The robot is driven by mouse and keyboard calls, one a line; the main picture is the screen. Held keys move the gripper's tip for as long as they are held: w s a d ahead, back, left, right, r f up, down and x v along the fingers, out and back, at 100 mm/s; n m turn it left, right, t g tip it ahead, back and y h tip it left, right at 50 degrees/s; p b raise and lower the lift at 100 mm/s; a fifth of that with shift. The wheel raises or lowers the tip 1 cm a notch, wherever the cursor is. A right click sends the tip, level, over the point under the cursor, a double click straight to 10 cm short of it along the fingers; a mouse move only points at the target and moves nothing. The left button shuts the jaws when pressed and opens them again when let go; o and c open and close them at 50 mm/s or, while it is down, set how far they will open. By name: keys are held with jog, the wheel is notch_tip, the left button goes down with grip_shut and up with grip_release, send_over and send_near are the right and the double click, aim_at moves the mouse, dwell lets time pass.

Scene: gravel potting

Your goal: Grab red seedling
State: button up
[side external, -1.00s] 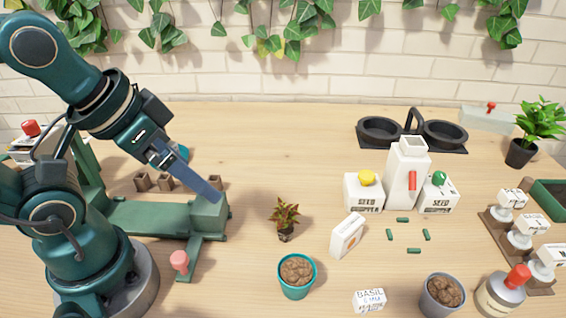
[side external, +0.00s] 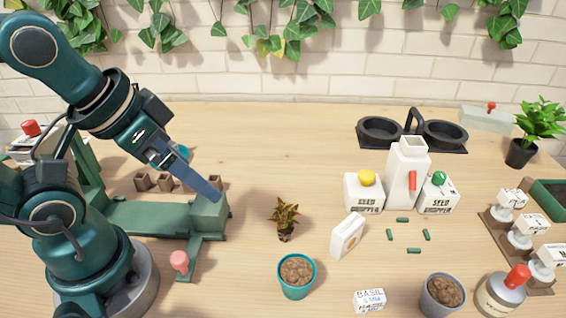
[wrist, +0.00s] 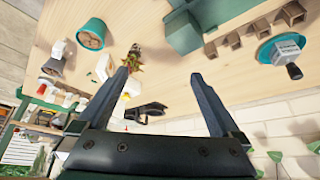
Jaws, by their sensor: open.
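The red seedling (side external: 285,214), a small plant with reddish-green leaves in a dark little pot, stands upright on the table near the middle. In the wrist view it shows (wrist: 134,58) beside the tip of the left finger, which covers part of its leaves. My gripper (wrist: 159,75) is open and empty, its two dark fingers wide apart. In the side external view my gripper (side external: 216,194) is left of the seedling, apart from it, with its fingers slanting down in front of a green block.
A teal pot of soil (side external: 296,277) stands just in front of the seedling. A white packet (side external: 347,237) and seed hoppers (side external: 364,192) are to its right. The green block (side external: 209,215) is close to my fingers. Table behind the seedling is clear.

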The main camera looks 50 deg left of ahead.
jog(key=c, duration=0.9)
